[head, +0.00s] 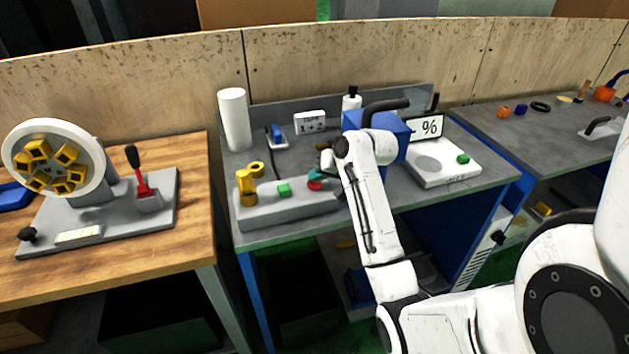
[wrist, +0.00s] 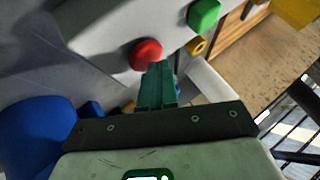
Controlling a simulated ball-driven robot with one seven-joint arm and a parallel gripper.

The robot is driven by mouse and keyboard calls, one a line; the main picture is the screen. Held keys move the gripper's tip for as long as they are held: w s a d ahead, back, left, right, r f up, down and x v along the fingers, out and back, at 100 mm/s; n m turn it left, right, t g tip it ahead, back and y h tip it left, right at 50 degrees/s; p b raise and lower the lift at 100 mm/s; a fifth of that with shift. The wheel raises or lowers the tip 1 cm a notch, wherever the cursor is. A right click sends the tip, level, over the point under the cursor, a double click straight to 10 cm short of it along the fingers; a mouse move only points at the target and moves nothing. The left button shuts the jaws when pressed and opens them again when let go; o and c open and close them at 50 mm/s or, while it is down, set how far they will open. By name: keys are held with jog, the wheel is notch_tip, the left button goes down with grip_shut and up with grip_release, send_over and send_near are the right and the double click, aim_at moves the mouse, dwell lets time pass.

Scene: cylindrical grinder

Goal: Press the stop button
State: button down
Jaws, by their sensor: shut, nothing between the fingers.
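The red stop button (head: 314,184) sits on the grey control box (head: 290,210) on the middle bench. In the wrist view the red button (wrist: 145,54) is just past my fingertips, slightly to their left. My gripper (wrist: 158,68) is shut and empty, its green fingers pointing at the button. In the head view my gripper (head: 317,174) is right at the button and partly covers it. I cannot tell whether the fingertips touch it. A green button (head: 285,190) is on the same box, left of the red one; it also shows in the wrist view (wrist: 203,15).
A yellow part (head: 247,187) stands at the box's left end. A blue box (head: 385,128) and a white scale (head: 440,165) are behind and right of my arm. A white roll (head: 235,118) stands at the back left. A wooden bench (head: 120,235) is left.

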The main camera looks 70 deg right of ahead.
aim_at(318, 183)
jog(key=shift+r+p, duration=0.9)
jog(key=shift+p, duration=0.05)
notch_tip(318, 183, up, 5)
jog(key=p, duration=0.5)
dwell(0.6)
